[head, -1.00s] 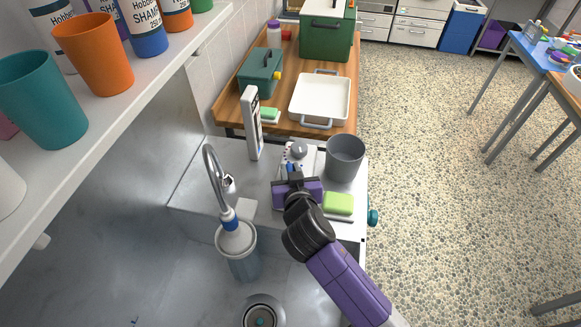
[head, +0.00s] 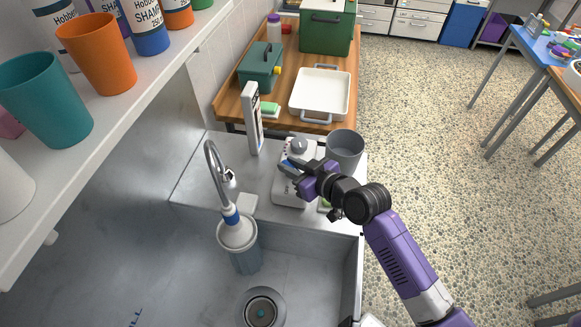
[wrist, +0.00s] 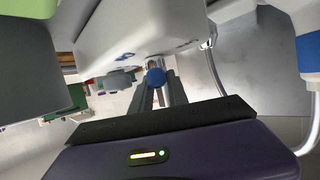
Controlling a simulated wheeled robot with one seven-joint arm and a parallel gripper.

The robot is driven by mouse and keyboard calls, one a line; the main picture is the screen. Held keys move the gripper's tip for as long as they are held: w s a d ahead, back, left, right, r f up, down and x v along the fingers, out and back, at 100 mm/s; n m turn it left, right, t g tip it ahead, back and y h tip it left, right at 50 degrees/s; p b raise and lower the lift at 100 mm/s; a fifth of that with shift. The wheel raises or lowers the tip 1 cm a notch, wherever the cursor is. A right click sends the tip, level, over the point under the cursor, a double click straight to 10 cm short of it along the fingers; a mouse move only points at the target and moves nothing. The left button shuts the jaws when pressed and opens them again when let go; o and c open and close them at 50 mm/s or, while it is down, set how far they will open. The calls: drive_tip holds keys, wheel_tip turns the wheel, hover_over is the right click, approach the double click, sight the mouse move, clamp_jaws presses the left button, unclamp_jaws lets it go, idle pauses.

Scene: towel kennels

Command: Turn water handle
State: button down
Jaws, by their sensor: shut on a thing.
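A white control box (head: 291,192) with a grey round knob (head: 299,145) on top stands on the ledge behind the sink. In the wrist view, the box (wrist: 140,28) hangs across the top, and a small blue handle end (wrist: 155,77) sits between my two fingers. My gripper (head: 289,168) reaches in from the right over the box, and its fingers (wrist: 160,92) are shut on the blue handle. The gripper hides most of the handle in the head view. The curved faucet (head: 212,165) with a blue collar stands left of the box.
A grey cup (head: 345,150) stands just right of the box, close behind my arm. A green sponge (head: 324,206) is mostly hidden under my wrist. The sink basin (head: 195,275) with its drain lies in front. A shelf (head: 130,120) with cups and bottles overhangs at left.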

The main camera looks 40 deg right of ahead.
drive_tip(key=shift+n+y+b, duration=0.6)
drive_tip(key=shift+n+y, duration=0.1)
drive_tip(key=shift+y, duration=0.2)
drive_tip(key=c, duration=1.3)
unclamp_jaws()
drive_tip(key=b+v, duration=0.1)
drive_tip(key=v, duration=0.5)
drive_tip(key=shift+s+b, duration=0.35)
drive_tip(key=shift+s+r, duration=0.35)
drive_tip(key=shift+s, duration=0.1)
